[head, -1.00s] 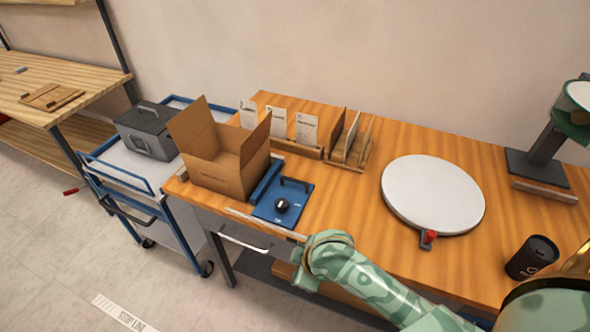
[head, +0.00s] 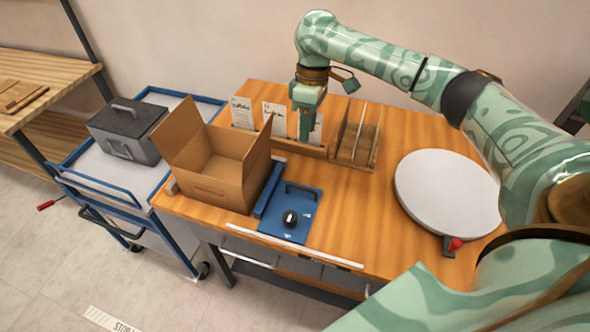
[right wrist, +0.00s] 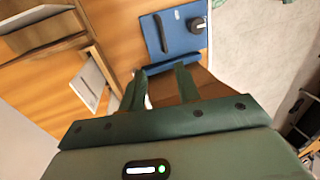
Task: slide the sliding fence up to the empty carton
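The empty carton (head: 212,188) stands with flaps open at the left end of the wooden bench. The sliding fence (head: 269,190) is a blue upright bar on a blue plate (head: 284,228) with a dark handle and a black knob. The bar is close along the carton's right side; I cannot tell if they touch. In the right wrist view the fence's plate (right wrist: 178,33) is beyond my fingertips. My right gripper (head: 306,130) points down over the card rack, behind and above the fence. Its fingers (right wrist: 158,80) are apart, with nothing visibly held. My left gripper is out of view.
A rack with several white cards (head: 272,117) and a wooden divider stand (head: 364,142) stand at the back. A white round turntable (head: 447,190) is at the right. A blue cart (head: 95,180) with a grey toolbox (head: 125,128) stands left of the bench.

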